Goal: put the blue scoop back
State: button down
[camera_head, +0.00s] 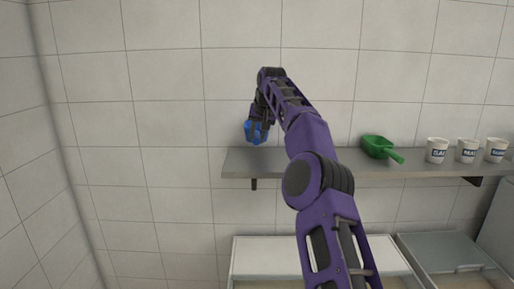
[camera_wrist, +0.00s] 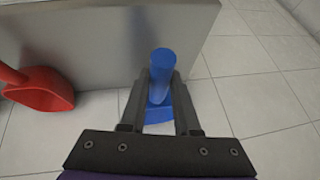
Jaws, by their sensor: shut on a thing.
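My gripper (camera_head: 258,121) is shut on the blue scoop (camera_head: 255,132) and holds it in the air near the left end of the wall shelf (camera_head: 236,162), a little above shelf height. In the wrist view my gripper's two fingers (camera_wrist: 161,84) close around the blue scoop (camera_wrist: 162,62). Its round end stands up between the fingertips, and a wider blue part shows lower between the fingers. The rest of the scoop is hidden by the gripper.
A green scoop (camera_head: 379,146) and three white labelled cups (camera_head: 437,151) stand on the shelf's right half. White-edged bins (camera_head: 320,244) are below.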

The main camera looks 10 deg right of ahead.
jog(key=shift+s+f, duration=0.1)
jog(key=shift+f, duration=1.45)
jog(key=shift+w+f, duration=0.15)
jog(key=shift+f, duration=0.65)
jog(key=shift+w+f, duration=0.1)
jog(key=shift+f, duration=0.7)
jog(key=c, duration=0.6)
grip_release()
jog(key=shift+c, duration=0.2)
jog(key=v, duration=1.2)
jog(key=shift+d, duration=0.1)
